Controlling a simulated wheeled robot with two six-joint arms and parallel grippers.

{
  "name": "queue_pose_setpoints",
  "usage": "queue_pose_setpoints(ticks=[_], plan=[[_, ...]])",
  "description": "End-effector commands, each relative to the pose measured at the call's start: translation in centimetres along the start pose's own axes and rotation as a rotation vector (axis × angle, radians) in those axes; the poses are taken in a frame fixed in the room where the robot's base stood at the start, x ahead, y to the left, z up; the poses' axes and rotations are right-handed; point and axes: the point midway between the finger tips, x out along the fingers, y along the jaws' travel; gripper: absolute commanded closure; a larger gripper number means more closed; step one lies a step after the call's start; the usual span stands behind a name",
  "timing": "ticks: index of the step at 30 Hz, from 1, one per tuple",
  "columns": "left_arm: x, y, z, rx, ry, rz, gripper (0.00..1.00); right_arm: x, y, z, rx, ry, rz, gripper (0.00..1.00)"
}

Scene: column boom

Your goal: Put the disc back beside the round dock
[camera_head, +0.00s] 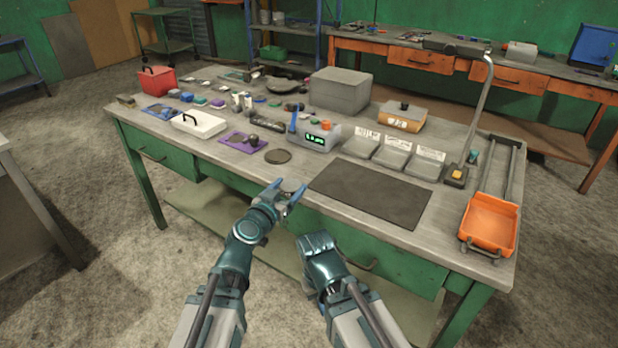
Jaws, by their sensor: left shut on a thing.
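My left gripper (289,190) is at the table's front edge, its blue fingers pointing away from me. It is shut on a small dark thing, which I take to be the disc (291,185); the fingers partly hide it. A flat, dark round piece, which looks like the round dock (278,156), lies on the tabletop just beyond the gripper, apart from it. My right gripper (317,243) is low in front of the table; its fingers do not show clearly.
The workbench (330,167) holds a dark mat (370,193) on the right, a purple plate with a black knob (243,142), a white tray (199,124), a grey display box (314,136), three labelled bins (397,155) and an orange pan (489,224). Bare tabletop surrounds the round piece.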

Motion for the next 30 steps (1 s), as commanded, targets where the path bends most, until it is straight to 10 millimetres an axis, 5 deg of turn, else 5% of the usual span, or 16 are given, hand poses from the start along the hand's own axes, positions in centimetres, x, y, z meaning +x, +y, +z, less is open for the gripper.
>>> queue_pose_setpoints(ticks=[8, 21, 30], plan=[[0.8, -0.4, -0.1, 0.0, 0.002, 0.001, 1.0, 0.1, 0.0, -0.1, 0.0, 0.0, 0.0, 1.0], [11.1, -3.4, -0.6, 0.0, 0.002, 0.001, 1.0, 1.1, -0.1, -0.1, 0.0, 0.0, 0.0, 1.0], [15.2, -4.7, -0.8, 0.0, 0.002, 0.001, 1.0, 1.5, -0.1, -0.1, 0.0, 0.0, 0.0, 1.0]])
